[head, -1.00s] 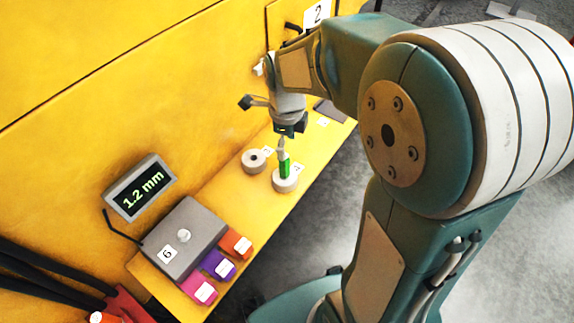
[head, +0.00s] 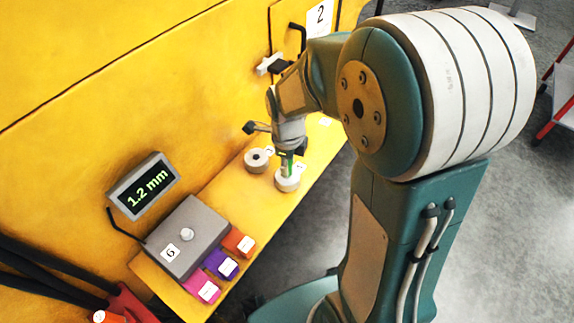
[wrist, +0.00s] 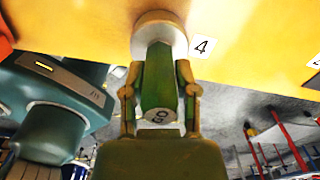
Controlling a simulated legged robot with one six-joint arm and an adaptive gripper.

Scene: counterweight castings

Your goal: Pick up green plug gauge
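The green plug gauge (head: 286,166) stands upright in a round pale holder (head: 287,183) on the yellow ledge. In the wrist view the gauge (wrist: 157,85) shows its green body and a marked grey end face, with the pale holder (wrist: 159,18) beyond it. My gripper (head: 290,155) is down over the gauge in the head view and hides its upper part. In the wrist view the two fingers of my gripper (wrist: 160,72) lie on either side of the green body, very close to it. I cannot tell whether both fingers touch it.
A second round holder (head: 257,160) stands left of the gauge. A grey box (head: 187,238), orange, purple and magenta blocks and a 1.2 mm display (head: 143,187) are at lower left. The yellow wall (head: 120,90) rises behind the ledge. A red-framed cart is at far right.

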